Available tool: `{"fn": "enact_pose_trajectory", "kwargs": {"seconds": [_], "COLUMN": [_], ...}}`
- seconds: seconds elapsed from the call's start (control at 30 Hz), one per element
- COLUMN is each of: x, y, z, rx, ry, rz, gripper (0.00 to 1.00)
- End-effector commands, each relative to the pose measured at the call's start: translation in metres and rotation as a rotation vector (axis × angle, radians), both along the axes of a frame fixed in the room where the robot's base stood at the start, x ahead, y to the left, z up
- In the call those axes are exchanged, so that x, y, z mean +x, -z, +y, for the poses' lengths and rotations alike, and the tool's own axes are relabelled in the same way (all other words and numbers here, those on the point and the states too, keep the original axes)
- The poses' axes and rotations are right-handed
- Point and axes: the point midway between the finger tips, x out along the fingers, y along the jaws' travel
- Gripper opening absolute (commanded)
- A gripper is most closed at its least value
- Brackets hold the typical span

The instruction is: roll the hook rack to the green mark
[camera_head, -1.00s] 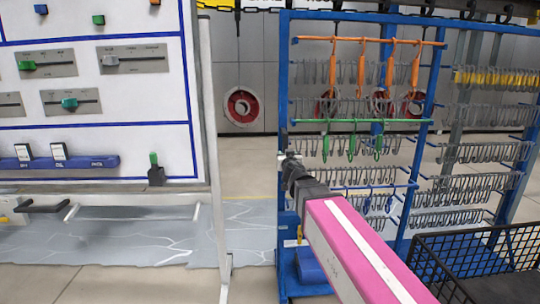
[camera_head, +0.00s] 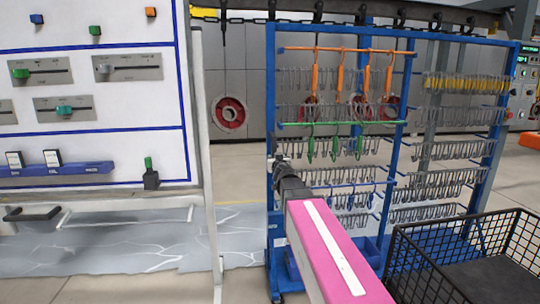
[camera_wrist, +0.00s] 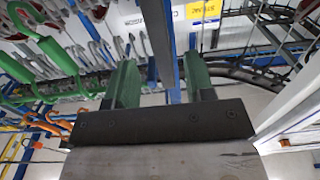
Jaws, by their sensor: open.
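The hook rack (camera_head: 270,200) is a tall blue frame on casters, right of centre in the head view. Its bars carry orange, green, blue and many grey hooks. My gripper (camera_head: 280,160) is at the rack's left upright, at about mid height. In the wrist view, my gripper (camera_wrist: 160,85) has its two green fingers apart, with a blue upright (camera_wrist: 166,45) showing between and beyond them. I cannot tell whether the fingers touch it. No green mark on the floor shows in either view.
A white board (camera_head: 90,100) with sliders and switches stands at left. A black wire basket (camera_head: 450,260) is at the lower right. An overhead conveyor rail (camera_head: 350,14) runs above the rack. A control cabinet (camera_head: 525,80) is at far right. Open floor shows between board and rack.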

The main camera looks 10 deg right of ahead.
Motion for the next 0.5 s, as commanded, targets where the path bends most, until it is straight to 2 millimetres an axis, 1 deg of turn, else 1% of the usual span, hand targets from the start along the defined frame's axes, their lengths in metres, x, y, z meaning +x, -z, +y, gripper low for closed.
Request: {"fn": "enact_pose_trajectory", "kwargs": {"seconds": [0.03, 0.2, 0.4, 0.5], "x": [0.014, 0.046, 0.073, 0.081], "y": [0.000, 0.000, 0.000, 0.000], "z": [0.000, 0.000, 0.000, 0.000], "rx": [-0.001, -0.001, 0.000, 0.000], "ry": [0.000, -0.001, -0.001, -0.001], "rz": [0.000, -0.001, -0.001, -0.001], "gripper": [0.49, 0.49, 0.49, 0.49]}}
